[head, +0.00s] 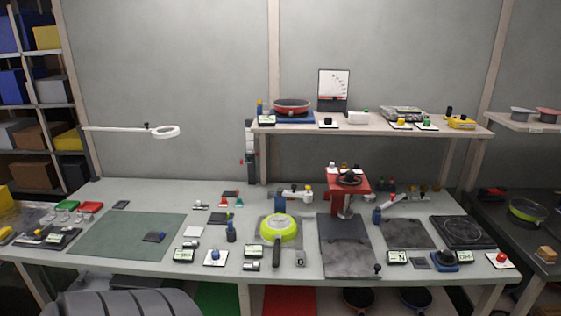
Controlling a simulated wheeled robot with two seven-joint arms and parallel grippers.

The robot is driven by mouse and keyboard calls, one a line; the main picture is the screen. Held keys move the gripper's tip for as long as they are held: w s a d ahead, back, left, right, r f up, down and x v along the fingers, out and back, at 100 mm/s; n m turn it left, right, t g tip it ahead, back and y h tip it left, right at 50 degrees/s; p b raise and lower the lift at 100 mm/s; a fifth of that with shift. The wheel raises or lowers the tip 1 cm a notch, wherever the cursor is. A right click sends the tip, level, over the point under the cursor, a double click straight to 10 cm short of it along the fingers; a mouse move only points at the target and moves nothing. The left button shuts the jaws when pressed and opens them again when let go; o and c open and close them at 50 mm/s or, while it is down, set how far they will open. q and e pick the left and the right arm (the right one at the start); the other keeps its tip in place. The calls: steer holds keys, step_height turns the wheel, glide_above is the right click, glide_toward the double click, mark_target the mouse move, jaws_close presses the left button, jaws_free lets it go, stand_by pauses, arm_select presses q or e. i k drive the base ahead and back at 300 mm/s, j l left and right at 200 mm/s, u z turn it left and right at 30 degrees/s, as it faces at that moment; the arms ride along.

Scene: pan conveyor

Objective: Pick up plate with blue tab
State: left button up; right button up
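A small dark plate with a blue piece (155,237) lies on the right part of the green mat (110,240), on the left half of the workbench. A small white plate with a blue knob (215,258) sits near the bench's front edge, right of the mat. I cannot tell for certain which of these is the plate with the blue tab. Neither of my grippers shows in the head view.
A green pan (281,227) sits mid-bench on a grey pad, its handle toward the front. A red press-like stand (346,189) is right of it. A raised shelf (372,127) holds a red pan (291,106). Much of the green mat is clear.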

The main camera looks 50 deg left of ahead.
mark_target(156, 237)
steer(key=u, duration=2.6)
